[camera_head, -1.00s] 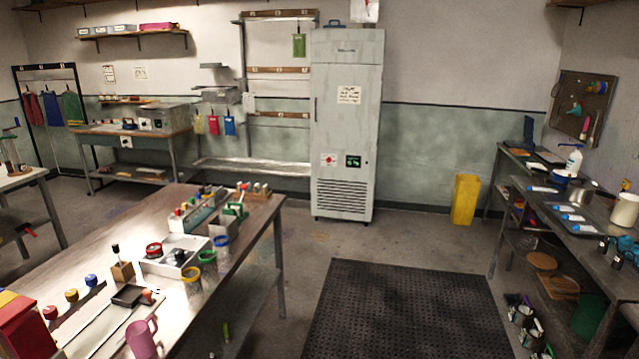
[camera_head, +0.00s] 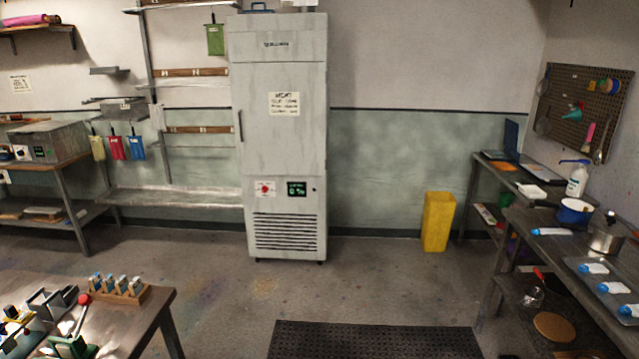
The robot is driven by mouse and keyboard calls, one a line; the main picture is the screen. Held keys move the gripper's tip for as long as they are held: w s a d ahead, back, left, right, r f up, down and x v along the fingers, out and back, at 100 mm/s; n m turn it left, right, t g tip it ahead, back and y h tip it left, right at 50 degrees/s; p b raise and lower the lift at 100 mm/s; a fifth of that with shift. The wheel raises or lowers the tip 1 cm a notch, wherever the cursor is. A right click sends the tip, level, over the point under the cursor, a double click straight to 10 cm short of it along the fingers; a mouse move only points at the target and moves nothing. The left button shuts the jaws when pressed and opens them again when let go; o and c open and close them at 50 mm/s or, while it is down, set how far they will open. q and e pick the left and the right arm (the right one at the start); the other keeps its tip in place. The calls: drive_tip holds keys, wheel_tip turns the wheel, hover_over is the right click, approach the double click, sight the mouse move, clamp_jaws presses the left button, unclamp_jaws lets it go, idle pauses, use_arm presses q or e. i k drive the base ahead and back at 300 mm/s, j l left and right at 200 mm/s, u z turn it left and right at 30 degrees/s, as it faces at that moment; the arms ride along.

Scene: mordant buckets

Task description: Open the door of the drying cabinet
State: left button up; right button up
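The drying cabinet (camera_head: 285,145) is a tall pale grey unit standing against the back wall, left of the middle of the view. Its door is shut. A dark vertical handle (camera_head: 240,126) sits on the door's left edge. A paper notice is on the door, and a red marker and a small green display are on the panel below, above a vent grille. Neither of my grippers is in view.
A work table (camera_head: 150,312) with small tools stands at the front left. A dark floor mat (camera_head: 375,342) lies ahead. A yellow bin (camera_head: 438,222) stands right of the cabinet, and a cluttered bench (camera_head: 540,235) runs along the right. The floor before the cabinet is clear.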

sight(280, 109)
drive_tip(key=i+u, duration=0.1)
drive_tip(key=i, duration=1.2)
drive_tip(key=i+u, duration=0.1)
drive_tip(key=i, duration=1.2)
drive_tip(key=i+u, duration=0.7)
drive_tip(key=i, duration=0.2)
drive_tip(key=i+l+u, duration=0.35)
drive_tip(key=i+j, duration=0.05)
drive_tip(key=j, duration=0.05)
